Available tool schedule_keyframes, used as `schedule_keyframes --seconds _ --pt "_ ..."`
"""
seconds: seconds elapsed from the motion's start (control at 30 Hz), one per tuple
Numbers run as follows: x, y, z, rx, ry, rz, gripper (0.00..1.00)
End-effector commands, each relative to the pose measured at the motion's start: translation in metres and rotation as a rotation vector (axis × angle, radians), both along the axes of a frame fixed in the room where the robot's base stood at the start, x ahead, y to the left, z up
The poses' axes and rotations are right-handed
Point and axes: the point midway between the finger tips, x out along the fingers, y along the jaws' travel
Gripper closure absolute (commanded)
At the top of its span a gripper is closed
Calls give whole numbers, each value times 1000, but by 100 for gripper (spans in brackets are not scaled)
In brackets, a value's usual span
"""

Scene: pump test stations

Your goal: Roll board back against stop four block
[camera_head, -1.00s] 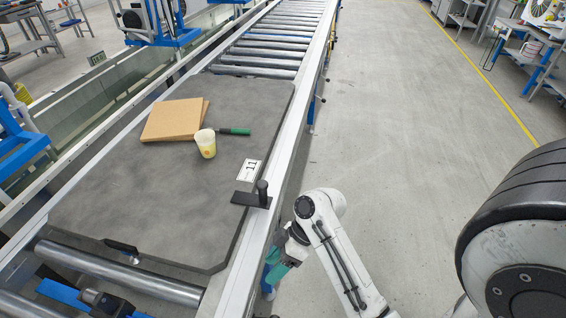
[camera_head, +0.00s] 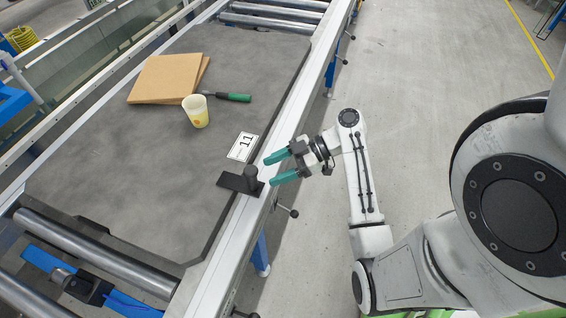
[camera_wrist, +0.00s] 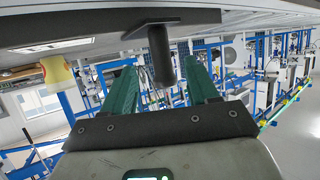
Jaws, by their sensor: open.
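The dark grey board (camera_head: 150,185) lies flat on the roller conveyor, with a tag reading 11 (camera_head: 243,147) near its right edge. A black upright post on a flat plate (camera_head: 250,175) sits at that edge; it also shows in the wrist view (camera_wrist: 160,55). My gripper (camera_head: 269,171) is open with green fingers, just right of the post and pointing at it. In the wrist view my gripper (camera_wrist: 161,70) has the post in line between its fingers, seemingly without contact. A black piece (camera_head: 92,225) is at the board's near edge. I cannot identify the stop four block.
Brown sheets (camera_head: 168,78), a pale yellow cup (camera_head: 196,110) and a green-handled tool (camera_head: 233,97) lie or stand on the board. Bare rollers (camera_head: 95,255) and a blue bar with a black fitting (camera_head: 88,288) are at the near end. Floor right of the rail (camera_head: 420,60) is clear.

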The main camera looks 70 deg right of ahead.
Motion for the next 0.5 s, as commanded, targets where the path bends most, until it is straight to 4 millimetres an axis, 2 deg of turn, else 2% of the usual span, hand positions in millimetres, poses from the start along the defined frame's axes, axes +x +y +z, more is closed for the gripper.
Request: schedule_keyframes --seconds 0.3,0.5 --pt "41 31 -22 2 1 2 41" --pt "60 44 -31 0 1 2 41"
